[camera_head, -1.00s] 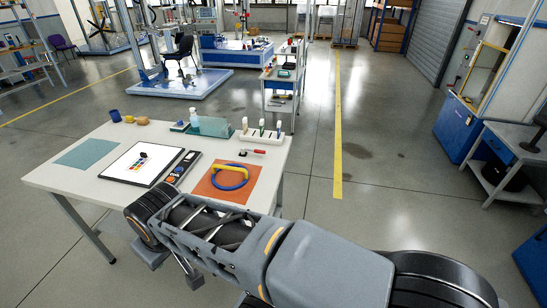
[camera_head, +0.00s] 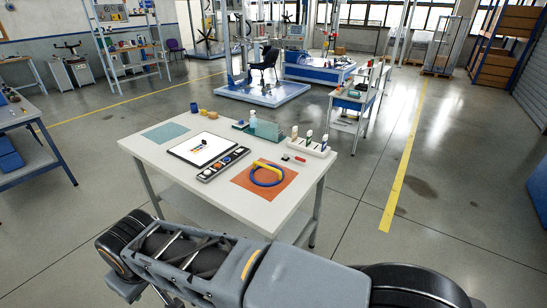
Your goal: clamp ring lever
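A blue ring (camera_head: 266,185) with a yellow lever (camera_head: 268,170) across it lies on an orange mat (camera_head: 270,195) near the right front of a white table (camera_head: 178,161). The ring is small in this view, so I cannot tell how the lever is set. My grey arm lies across the bottom of the picture, nearer than the table. My gripper is not visible.
The table also holds a teal mat (camera_head: 166,132), a white board (camera_head: 203,148), a strip with round parts (camera_head: 222,164), and a white rack (camera_head: 310,147). A workbench (camera_head: 30,155) stands at left. Open floor lies to the right, with a yellow line (camera_head: 405,165).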

